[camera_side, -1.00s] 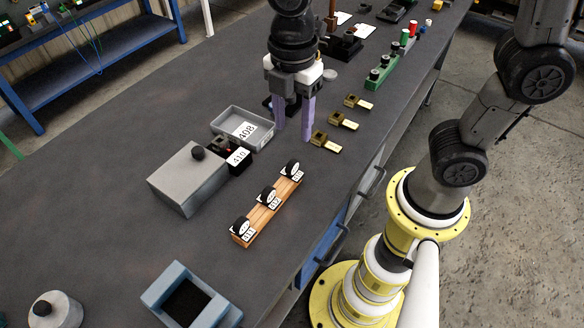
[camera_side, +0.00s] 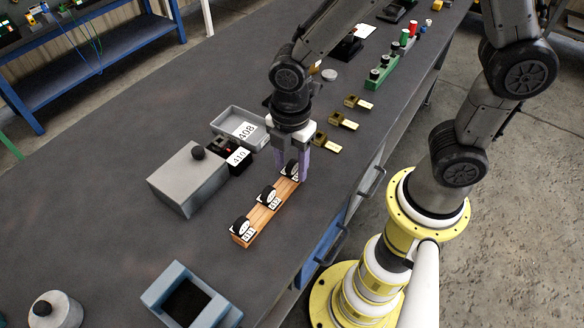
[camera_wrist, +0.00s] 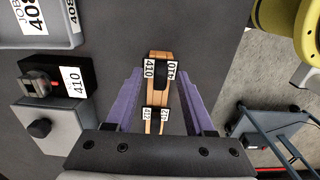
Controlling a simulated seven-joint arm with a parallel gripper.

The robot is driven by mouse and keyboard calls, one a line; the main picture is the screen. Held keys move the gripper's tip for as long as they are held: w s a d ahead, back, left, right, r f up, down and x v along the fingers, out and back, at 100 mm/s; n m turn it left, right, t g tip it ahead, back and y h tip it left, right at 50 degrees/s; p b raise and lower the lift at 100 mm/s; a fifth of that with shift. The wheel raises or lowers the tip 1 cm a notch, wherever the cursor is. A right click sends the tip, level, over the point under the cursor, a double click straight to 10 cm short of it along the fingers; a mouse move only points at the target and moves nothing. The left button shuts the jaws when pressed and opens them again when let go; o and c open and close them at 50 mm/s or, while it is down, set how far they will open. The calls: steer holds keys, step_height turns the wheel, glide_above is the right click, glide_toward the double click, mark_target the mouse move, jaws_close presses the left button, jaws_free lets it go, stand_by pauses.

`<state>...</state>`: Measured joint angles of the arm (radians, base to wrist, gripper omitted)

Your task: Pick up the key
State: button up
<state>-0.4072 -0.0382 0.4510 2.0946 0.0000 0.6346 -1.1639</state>
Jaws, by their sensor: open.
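A wooden rack (camera_side: 283,189) holds three black round-headed keys with white tags. The key at its far end (camera_side: 291,169) reads 410 in the wrist view (camera_wrist: 161,74). The middle key (camera_side: 268,196) reads 412, and another key (camera_side: 242,228) stands at the near end. My gripper (camera_side: 291,173) is above the far end of the rack, pointing down. Its purple fingers are open and lie on either side of the 410 key, with gaps to both sides in the wrist view (camera_wrist: 160,82). I cannot tell the exact fingertip height.
A black lock block tagged 410 (camera_side: 238,158) stands left of the rack beside a grey box (camera_side: 188,180) with a black knob. A grey tray tagged 408 (camera_side: 262,143) is behind. Several brass pieces (camera_side: 326,142) lie to the right. A blue-grey open box (camera_side: 160,291) is nearer.

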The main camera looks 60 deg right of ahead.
jaws_close()
steer(key=shift+r, duration=0.1)
stand_by(0.4)
